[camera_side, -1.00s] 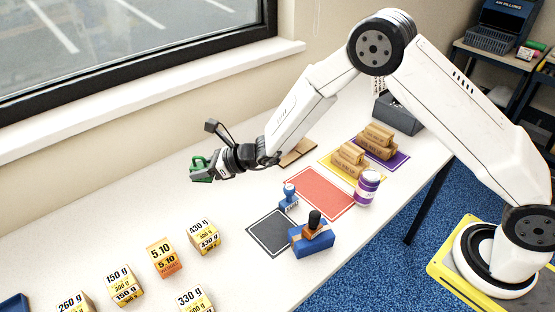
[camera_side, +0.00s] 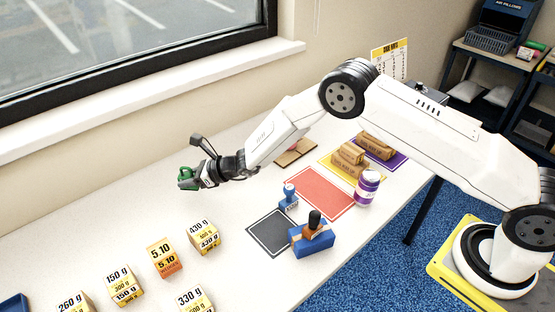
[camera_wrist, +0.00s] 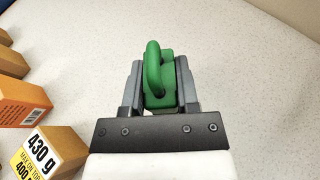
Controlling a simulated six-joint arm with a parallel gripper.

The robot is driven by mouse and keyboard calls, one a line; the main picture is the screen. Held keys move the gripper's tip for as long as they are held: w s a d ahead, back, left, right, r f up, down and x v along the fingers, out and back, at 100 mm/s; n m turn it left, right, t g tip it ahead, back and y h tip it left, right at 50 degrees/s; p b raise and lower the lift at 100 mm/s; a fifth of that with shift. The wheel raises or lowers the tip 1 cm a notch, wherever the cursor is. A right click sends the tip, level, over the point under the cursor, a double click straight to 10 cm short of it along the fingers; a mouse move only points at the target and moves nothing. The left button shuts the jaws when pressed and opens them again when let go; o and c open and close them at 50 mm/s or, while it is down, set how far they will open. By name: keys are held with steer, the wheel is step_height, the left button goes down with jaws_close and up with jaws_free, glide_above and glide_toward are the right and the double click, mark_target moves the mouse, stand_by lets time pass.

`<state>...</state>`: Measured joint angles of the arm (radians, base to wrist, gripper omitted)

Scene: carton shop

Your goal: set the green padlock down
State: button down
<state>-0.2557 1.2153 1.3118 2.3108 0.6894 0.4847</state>
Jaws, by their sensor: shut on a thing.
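The green padlock (camera_side: 186,180) is between the fingers of my gripper (camera_side: 198,179) in the side view, over the far left part of the white table. In the wrist view the padlock (camera_wrist: 161,82) sits between both grey fingers of my gripper (camera_wrist: 160,88), its shackle facing the camera. My gripper is shut on it. Whether the padlock's underside touches the table cannot be told from these views.
Boxes with weight labels, such as the 430 g box (camera_side: 204,236), stand on the table (camera_side: 120,225) nearby. Bare table surrounds the padlock.

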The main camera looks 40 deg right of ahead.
steer(key=shift+w, duration=0.1)
steer(key=shift+w+f, duration=0.15)
steer(key=shift+f, duration=1.55)
steer(key=shift+f, duration=0.1)
steer(key=shift+c, duration=1.8)
jaws_free()
steer(key=shift+f, duration=0.1)
steer(key=shift+r, duration=0.2)
steer(key=shift+s+d, duration=0.15)
steer(key=shift+s, duration=0.05)
steer(key=shift+v, duration=5.75)
